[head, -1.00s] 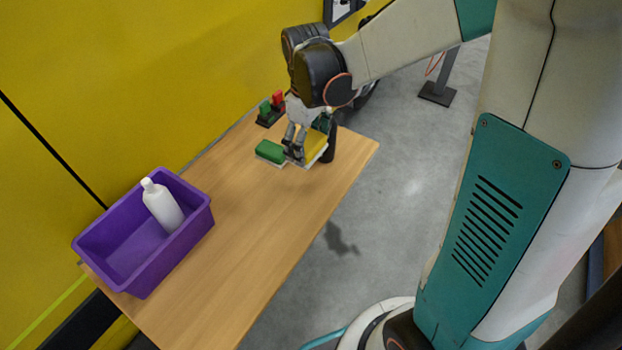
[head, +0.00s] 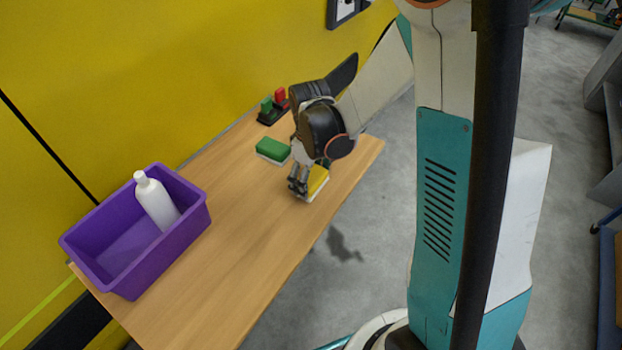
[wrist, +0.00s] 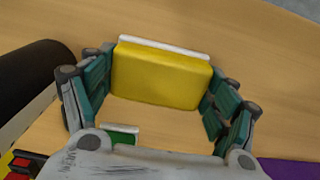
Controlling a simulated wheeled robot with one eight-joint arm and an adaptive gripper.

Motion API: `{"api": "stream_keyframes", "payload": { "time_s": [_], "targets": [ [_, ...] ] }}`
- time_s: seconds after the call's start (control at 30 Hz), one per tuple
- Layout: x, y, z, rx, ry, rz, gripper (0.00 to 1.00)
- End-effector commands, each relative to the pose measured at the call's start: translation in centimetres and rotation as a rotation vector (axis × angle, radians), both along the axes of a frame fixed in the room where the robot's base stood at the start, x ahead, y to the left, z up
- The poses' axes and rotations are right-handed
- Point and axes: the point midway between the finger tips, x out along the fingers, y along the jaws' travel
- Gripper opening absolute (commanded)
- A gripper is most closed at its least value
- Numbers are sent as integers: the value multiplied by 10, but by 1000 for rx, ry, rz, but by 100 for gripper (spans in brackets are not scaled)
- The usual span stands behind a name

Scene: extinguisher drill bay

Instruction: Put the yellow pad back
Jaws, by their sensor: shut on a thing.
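The yellow pad (head: 318,182) has a white layer along one side. My gripper (head: 307,188) is shut on it over the right part of the wooden table. In the wrist view the yellow pad (wrist: 162,78) sits between the two teal fingers of my gripper (wrist: 160,95), its white edge on the far side. My gripper hides part of the pad in the head view. I cannot tell whether the pad touches the table. A green pad (head: 273,149) with a white underside lies on the table to the left of my gripper; a bit of it shows in the wrist view (wrist: 122,138).
A purple bin (head: 122,272) with a white bottle (head: 156,200) in it stands at the table's left end. A black holder with a red and a green piece (head: 272,108) stands by the yellow wall. The wooden table (head: 240,235) is bare between bin and pads.

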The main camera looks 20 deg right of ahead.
Motion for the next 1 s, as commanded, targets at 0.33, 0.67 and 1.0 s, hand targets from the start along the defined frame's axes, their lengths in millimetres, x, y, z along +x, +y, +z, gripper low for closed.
{"api": "stream_keyframes", "payload": {
  "time_s": [0.33,0.67,1.0],
  "targets": [
    [0,0,-1,0,0,0,93],
    [0,0,0,0,0,0,100],
    [0,0,21,0,0,0,100]
  ]
}}
